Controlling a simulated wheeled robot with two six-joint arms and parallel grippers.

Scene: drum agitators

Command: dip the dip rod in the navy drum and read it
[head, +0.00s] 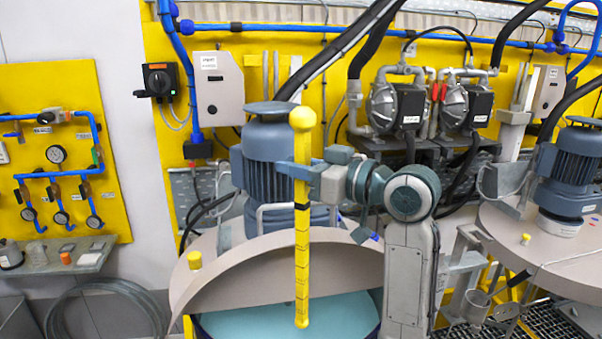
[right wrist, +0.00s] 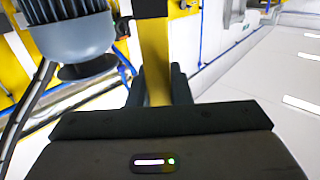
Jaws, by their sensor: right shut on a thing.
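The yellow dip rod (head: 302,245), with a ball top and dark marks down its length, hangs about upright in the head view. My right gripper (head: 300,171) is shut on its upper part. The rod also shows between the fingers in the right wrist view (right wrist: 155,60). The navy drum (head: 207,326) is at the bottom, cut off by the frame edge, with teal liquid (head: 260,322) inside. The rod's rounded lower end shows whole in front of the liquid; it seems to be above the surface. My left gripper is not in view.
A beige lid (head: 215,264) with a blue-grey motor (head: 262,160) stands behind the rod, its half-round opening over the liquid. A second lidded drum with a motor (head: 572,165) is at the right. A metal cup (head: 475,305) hangs between them.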

